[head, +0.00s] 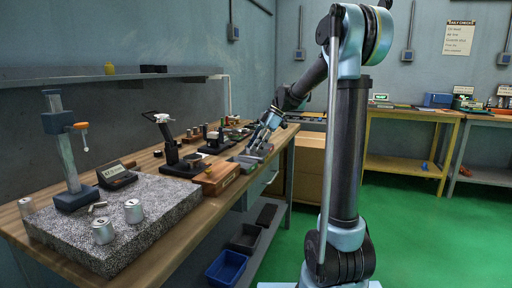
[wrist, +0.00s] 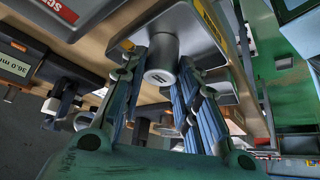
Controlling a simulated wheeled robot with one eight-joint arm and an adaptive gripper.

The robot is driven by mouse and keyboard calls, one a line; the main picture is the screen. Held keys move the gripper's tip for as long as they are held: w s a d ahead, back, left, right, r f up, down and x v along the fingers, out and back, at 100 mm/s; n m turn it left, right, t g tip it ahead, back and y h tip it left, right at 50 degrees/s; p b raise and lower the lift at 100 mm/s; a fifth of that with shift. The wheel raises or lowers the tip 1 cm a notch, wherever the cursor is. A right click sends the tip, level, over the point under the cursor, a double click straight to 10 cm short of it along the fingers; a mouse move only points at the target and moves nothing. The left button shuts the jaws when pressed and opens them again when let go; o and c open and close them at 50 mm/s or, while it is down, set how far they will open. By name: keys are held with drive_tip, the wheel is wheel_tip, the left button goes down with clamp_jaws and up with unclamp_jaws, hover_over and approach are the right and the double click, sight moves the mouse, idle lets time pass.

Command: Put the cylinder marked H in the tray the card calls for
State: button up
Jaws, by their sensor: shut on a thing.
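My gripper (wrist: 160,75) is shut on a grey metal cylinder (wrist: 162,58), with a finger on each side of it. A dark mark shows on the cylinder's end face, too small to read surely. In the head view my gripper (head: 262,142) is at the bench's far end, over or beside a grey tray (head: 246,158); the held cylinder is hard to make out there. In the wrist view a grey tray with a yellow label (wrist: 210,22) lies behind the cylinder; whether they touch cannot be told. Another tray's label (wrist: 58,8) begins "SCR". A small panel (wrist: 15,66) reads about "36.0 m".
Several other cylinders (head: 133,211) stand on or by the speckled granite slab (head: 150,235) at the near end. A height stand (head: 65,155), a display (head: 116,175), a dial stand (head: 175,150) and a wooden box (head: 217,179) occupy the bench. A blue bin (head: 227,267) sits below.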

drive_tip(key=o, duration=1.1)
drive_tip(key=v, duration=1.2)
drive_tip(key=s+d+f+m+t+h, duration=0.1)
drive_tip(key=s+d+f+m+h, duration=0.1)
drive_tip(key=s+d+f+m, duration=0.3)
drive_tip(key=s+d+f+m+t+h, duration=0.1)
drive_tip(key=s+d+f+m+h, duration=0.1)
drive_tip(key=s+d+f+m, duration=0.3)
drive_tip(key=s+d+f+m+t+h, duration=0.2)
drive_tip(key=s+d+f+m, duration=0.3)
drive_tip(key=s+f+m, duration=0.6)
drive_tip(key=s+f, duration=0.7)
drive_tip(key=s, duration=0.6)
drive_tip(key=shift+s+m, duration=0.2)
drive_tip(key=shift+m, duration=0.1)
